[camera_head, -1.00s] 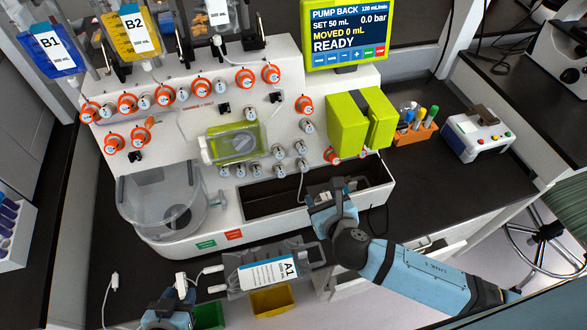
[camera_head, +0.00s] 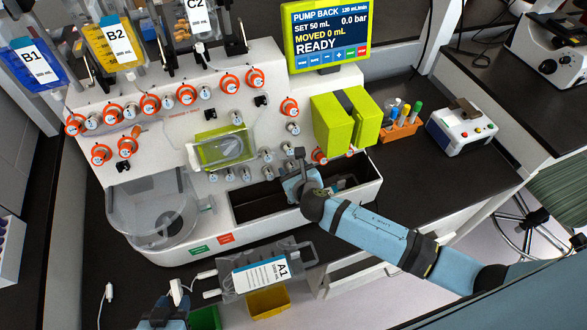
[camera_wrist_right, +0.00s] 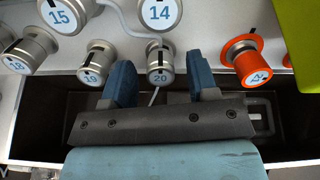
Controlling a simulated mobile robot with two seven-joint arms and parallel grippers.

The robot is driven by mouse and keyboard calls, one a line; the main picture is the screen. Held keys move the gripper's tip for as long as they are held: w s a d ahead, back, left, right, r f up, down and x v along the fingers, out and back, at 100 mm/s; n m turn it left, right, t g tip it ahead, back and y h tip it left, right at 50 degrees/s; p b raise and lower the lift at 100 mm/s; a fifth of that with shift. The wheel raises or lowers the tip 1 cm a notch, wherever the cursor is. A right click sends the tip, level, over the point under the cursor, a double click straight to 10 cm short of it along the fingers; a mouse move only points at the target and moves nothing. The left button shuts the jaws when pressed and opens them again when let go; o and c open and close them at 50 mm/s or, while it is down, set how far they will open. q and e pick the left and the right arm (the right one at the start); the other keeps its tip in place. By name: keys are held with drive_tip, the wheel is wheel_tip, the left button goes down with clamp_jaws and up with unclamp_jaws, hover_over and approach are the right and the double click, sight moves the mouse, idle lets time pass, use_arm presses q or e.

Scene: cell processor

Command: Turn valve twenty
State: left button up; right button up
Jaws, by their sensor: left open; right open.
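Valve twenty (camera_wrist_right: 160,75) is a silver knob with a white face and blue number, low on the white panel. In the right wrist view it sits between the two blue fingers of my right gripper (camera_wrist_right: 160,84), which are spread apart with a gap on each side. In the head view my right gripper (camera_head: 298,172) is in front of the lower valve row and hides valve twenty there. My left gripper (camera_head: 168,309) is open at the bottom edge, by a white clip on a tube beside bag A1 (camera_head: 262,272).
An orange-ringed valve (camera_wrist_right: 244,62) is to the right. A dark open trough (camera_head: 250,206) lies below. The pump screen (camera_head: 327,36) reads READY.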

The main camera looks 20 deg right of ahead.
drive_tip(key=shift+c, duration=0.2)
drive_tip(key=c, duration=0.7)
drive_tip(key=shift+c, duration=1)
